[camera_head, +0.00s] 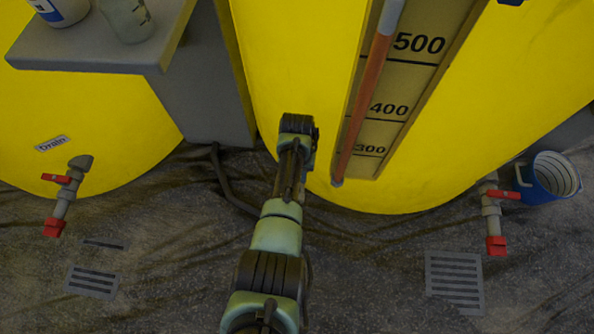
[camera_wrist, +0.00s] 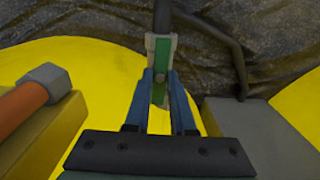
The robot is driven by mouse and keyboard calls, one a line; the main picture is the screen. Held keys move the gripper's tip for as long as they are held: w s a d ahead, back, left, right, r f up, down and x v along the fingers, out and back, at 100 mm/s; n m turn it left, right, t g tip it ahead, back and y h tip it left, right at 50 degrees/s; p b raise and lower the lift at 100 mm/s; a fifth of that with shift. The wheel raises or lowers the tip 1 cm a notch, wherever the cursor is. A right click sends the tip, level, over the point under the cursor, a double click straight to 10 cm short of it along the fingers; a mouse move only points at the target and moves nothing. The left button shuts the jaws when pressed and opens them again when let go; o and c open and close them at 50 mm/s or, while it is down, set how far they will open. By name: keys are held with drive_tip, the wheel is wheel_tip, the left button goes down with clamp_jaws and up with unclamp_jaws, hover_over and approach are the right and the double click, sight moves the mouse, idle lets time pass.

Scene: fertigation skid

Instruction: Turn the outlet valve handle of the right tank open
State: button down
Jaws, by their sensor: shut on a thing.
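The right tank (camera_head: 290,50) is the large yellow one with a level scale. In the wrist view, a green handle-like part (camera_wrist: 161,52) with grey sides sits between the blue fingertips of my gripper (camera_wrist: 161,82). My gripper is shut on it, and a dark pipe (camera_wrist: 163,14) runs on beyond it. In the head view my own arm and gripper hide this spot, low at the tank's left front. I cannot tell how far the handle is turned. A separate valve with a red handle (camera_head: 504,194) is at the tank's lower right.
The level tube (camera_head: 362,110) is just right of my gripper, and a grey cabinet (camera_head: 205,90) stands left. A dark hose (camera_head: 226,185) lies between. A blue bucket (camera_head: 540,182) is at right. The left tank (camera_head: 110,120) has its own red-handled drain valve (camera_head: 62,180).

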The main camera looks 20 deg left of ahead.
drive_tip(key=shift+n, duration=0.3)
drive_tip(key=c, duration=0.8)
unclamp_jaws()
drive_tip(key=shift+o, duration=0.2)
wheel_tip(320, 180, up, 13)
drive_tip(key=p, duration=0.8)
drive_tip(key=shift+p, duration=0.3)
